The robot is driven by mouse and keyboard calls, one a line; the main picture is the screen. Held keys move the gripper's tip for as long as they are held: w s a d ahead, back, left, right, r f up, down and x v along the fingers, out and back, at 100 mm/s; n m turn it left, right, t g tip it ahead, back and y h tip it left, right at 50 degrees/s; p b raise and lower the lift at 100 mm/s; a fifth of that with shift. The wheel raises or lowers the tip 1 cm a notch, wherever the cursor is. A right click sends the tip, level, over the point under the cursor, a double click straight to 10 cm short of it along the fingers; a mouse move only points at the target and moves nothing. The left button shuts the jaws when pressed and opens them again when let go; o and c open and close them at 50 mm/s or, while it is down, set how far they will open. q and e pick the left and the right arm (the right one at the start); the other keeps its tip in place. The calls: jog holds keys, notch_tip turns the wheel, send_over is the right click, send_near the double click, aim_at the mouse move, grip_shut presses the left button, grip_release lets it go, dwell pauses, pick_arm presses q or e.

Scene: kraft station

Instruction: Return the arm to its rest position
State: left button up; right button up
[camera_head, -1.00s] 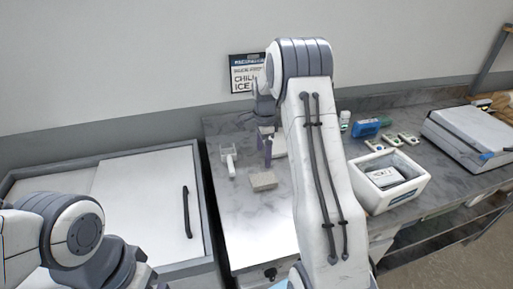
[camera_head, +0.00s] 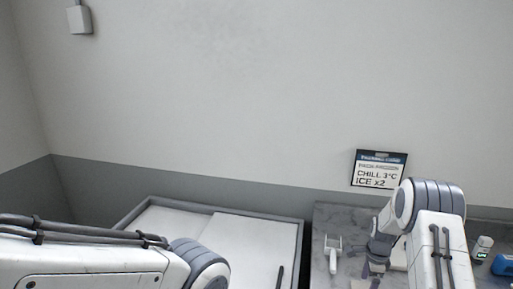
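My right arm (camera_head: 436,245) rises at the lower right, over the marble counter. My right gripper (camera_head: 372,270) hangs from its far end, above the counter and just right of a white scoop-like tool (camera_head: 332,252). Its fingertips are small and partly cut by the bottom edge, so I cannot tell whether it is open or shut. My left arm (camera_head: 95,265) crosses the lower left corner. Its gripper is out of the picture.
A white chest with a sliding lid (camera_head: 245,245) and a dark handle stands left of the counter (camera_head: 340,215). A sign reading "CHILL 3°C ICE x2" (camera_head: 379,170) is on the wall. A small white container (camera_head: 482,247) and a blue item (camera_head: 503,265) are at the right.

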pick_arm(q)
jog(key=shift+f, duration=0.3)
pick_arm(e)
jog(key=shift+r, duration=0.55)
pick_arm(q)
jog(key=shift+r, duration=0.1)
pick_arm(e)
jog(key=shift+f, duration=0.1)
